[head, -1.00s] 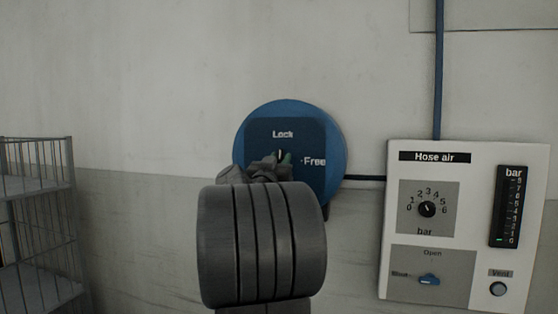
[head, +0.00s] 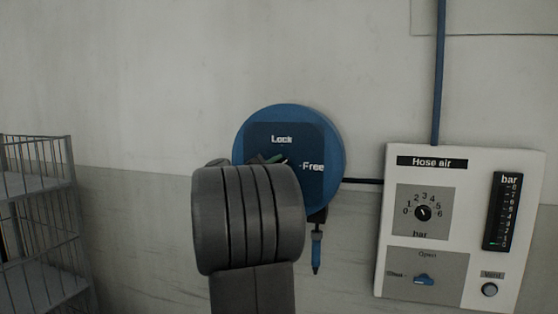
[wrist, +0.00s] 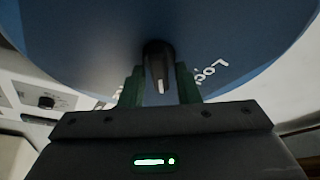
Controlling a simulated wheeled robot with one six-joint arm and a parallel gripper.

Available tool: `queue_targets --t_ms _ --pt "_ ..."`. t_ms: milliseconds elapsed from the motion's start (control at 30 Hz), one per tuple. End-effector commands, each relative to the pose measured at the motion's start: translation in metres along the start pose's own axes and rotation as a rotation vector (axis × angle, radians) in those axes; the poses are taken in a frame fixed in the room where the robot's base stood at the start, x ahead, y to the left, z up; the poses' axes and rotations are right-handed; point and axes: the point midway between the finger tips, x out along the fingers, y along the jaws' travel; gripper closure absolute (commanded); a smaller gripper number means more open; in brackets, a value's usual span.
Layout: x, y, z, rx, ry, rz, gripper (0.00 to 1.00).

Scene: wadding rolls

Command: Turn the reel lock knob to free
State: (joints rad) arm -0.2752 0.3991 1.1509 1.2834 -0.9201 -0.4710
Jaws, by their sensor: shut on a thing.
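The blue round reel (head: 334,140) is on the wall, with a dark blue plate (head: 305,140) marked "Lock" at the top and "Free" at the right. Its black lock knob (wrist: 158,52) shows in the wrist view with a white pointer line. My gripper (wrist: 160,84) has its green fingers on both sides of the knob and is shut on it.
A white "Hose air" panel (head: 388,235) with a dial, gauge, blue valve handle and button is to the right. A blue-tipped hose end (head: 316,252) hangs below the reel. A grey wire rack (head: 40,185) stands at the left.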

Motion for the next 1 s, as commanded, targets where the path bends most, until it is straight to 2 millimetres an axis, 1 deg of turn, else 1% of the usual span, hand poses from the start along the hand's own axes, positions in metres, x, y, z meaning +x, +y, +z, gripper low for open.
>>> queue_targets --t_ms 200,500,733,1000 --pt "0.0007 -0.0008 -0.0008 0.189 -0.001 0.082 0.93" --pt "0.0002 0.0012 -0.0002 0.424 -0.001 0.179 0.93" --pt "-0.0004 0.0028 0.0009 0.548 -0.001 0.230 0.93" --pt "-0.0008 0.0042 0.0020 0.619 -0.001 0.260 0.93"
